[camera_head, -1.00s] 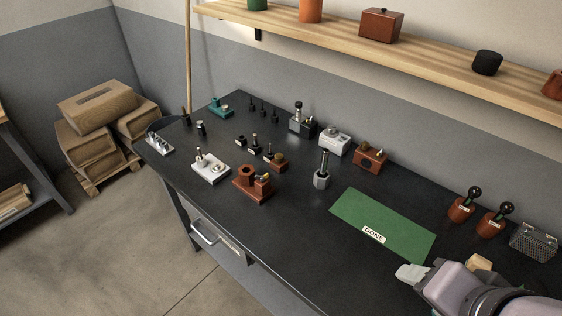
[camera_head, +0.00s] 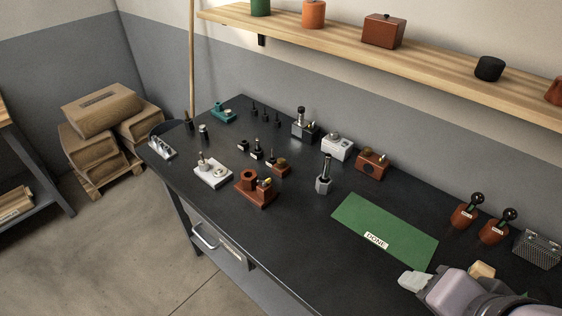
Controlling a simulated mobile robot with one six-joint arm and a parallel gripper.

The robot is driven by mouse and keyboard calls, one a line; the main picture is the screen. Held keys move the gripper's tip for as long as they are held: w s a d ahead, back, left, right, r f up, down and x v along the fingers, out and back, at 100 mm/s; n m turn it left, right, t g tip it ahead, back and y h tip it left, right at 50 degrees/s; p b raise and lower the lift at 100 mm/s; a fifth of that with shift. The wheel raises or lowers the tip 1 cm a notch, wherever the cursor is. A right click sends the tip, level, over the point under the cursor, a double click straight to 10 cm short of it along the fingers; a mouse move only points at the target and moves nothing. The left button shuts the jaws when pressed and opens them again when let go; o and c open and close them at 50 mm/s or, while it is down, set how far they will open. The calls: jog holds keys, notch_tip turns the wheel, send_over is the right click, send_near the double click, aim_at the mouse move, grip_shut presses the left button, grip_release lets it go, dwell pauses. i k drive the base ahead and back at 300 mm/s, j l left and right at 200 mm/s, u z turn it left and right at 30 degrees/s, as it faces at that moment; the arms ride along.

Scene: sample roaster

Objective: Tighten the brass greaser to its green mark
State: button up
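A red-brown block casting (camera_head: 254,193) stands near the bench's front edge, with a round post and a small brass-coloured fitting (camera_head: 265,184) on it. A smaller red-brown block (camera_head: 372,166) at the back also carries a small brass-coloured part on top. Which of these is the greaser, I cannot tell, and no green mark is readable at this size. My gripper (camera_head: 415,281) is at the lower right, beside the front right corner of the green mat and well away from both blocks. Its pale tip shows, but its opening is hidden.
The green DONE mat (camera_head: 385,222) is bare. A hexagonal metal fixture (camera_head: 324,178), a white plate (camera_head: 212,172) and several small fittings stand on the dark bench. Two red-brown holders (camera_head: 465,212) with black knobs stand at right. A wooden shelf (camera_head: 430,58) overhangs the back.

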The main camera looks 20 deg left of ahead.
aim_at(281, 163)
jog(key=i+j+u, duration=0.15)
jog(key=j+u, duration=0.15)
jog(key=j, duration=0.15)
jog(key=i+j+u, duration=0.2)
jog(key=j+u, duration=0.15)
jog(key=i+j+u, duration=0.3)
jog(key=j, duration=0.15)
jog(key=k, duration=0.05)
